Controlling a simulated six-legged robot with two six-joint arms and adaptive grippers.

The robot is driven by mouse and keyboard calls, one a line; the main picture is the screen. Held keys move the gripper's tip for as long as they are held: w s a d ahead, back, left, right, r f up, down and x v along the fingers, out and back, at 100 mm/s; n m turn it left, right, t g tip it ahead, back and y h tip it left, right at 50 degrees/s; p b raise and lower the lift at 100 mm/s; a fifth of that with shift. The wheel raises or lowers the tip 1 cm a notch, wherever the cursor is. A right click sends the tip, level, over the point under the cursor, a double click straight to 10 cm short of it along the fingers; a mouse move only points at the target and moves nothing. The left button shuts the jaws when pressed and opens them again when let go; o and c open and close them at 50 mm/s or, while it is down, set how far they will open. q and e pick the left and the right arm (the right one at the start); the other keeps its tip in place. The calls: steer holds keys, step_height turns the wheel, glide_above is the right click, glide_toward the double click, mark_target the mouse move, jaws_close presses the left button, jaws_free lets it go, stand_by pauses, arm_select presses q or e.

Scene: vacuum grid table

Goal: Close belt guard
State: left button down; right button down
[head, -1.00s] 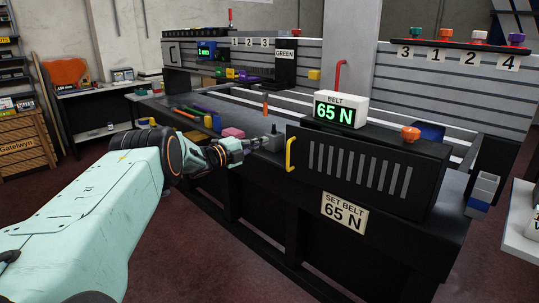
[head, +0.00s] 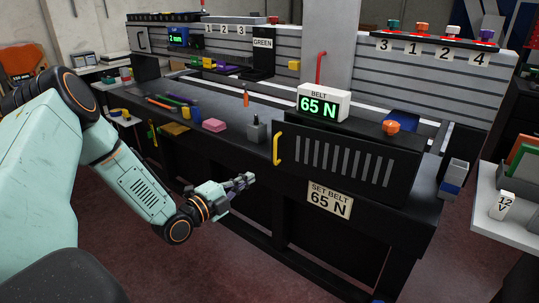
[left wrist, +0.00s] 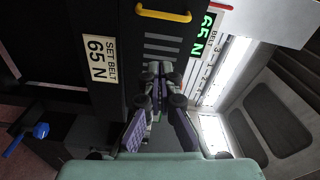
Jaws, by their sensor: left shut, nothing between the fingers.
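The belt guard (head: 345,165) is a black slotted panel on the bench front, with a yellow handle (head: 277,149) at its left end. In the head view it looks flush with the box behind it. A white belt display (head: 323,103) above it reads 65 N, and a label (head: 330,198) below reads SET BELT 65 N. My left gripper (head: 246,181) is shut and empty, in front of the bench, below and left of the handle and apart from it. In the left wrist view the gripper (left wrist: 158,72) points toward the guard (left wrist: 163,43), with the handle (left wrist: 163,14) beyond. My right gripper is not in view.
An orange knob (head: 390,127) sits on top behind the guard. A pink block (head: 214,125), a grey holder (head: 255,132) and several tools lie on the bench top left of it. A side table (head: 510,203) stands at the right. The floor before the bench is clear.

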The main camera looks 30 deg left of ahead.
arm_select(q)
steer(key=w+m+b, duration=0.2)
steer(key=w+b, duration=0.3)
steer(key=w, duration=0.8)
steer(key=shift+a, duration=0.3)
steer(key=shift+a, duration=0.1)
